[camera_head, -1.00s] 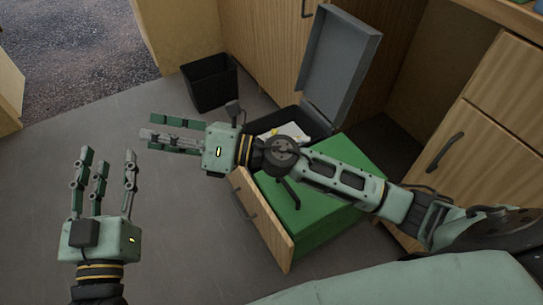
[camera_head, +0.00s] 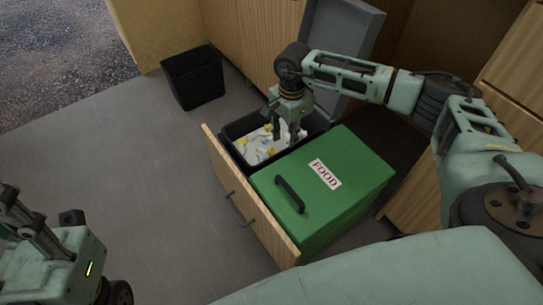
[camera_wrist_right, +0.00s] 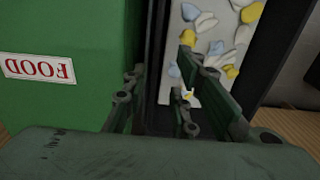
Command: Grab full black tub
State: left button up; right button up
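The full black tub (camera_head: 229,131) sits in the pulled-out drawer, filled with crumpled white, yellow and bluish scraps. Its dark wall shows in the right wrist view (camera_wrist_right: 152,75). My right gripper (camera_head: 288,133) points down over the tub, at its side near the green bin. In the right wrist view my right gripper (camera_wrist_right: 160,85) has its fingers apart, one on the green bin side and the others over the scraps. Whether they touch the wall, I cannot tell. My left gripper (camera_head: 25,220) is at the lower left, partly cut off, away from the tub.
A green bin (camera_head: 350,175) labelled FOOD, with a black handle, fills the front of the drawer (camera_head: 232,190) beside the tub. A grey lid (camera_head: 345,45) stands upright behind. Another black tub (camera_head: 193,80) stands on the floor, upper left. The floor at left is clear.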

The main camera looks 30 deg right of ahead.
jog(key=f+b, duration=0.1)
jog(key=f, duration=0.1)
jog(key=f+b, duration=0.1)
jog(key=f, duration=0.2)
jog(key=shift+s+d+f+b, duration=0.15)
jog(key=shift+s+f+b, duration=0.05)
jog(key=shift+f+b, duration=0.1)
jog(key=shift+f, duration=0.15)
grip_shut()
jog(key=shift+w+r, duration=0.1)
jog(key=shift+r, duration=0.1)
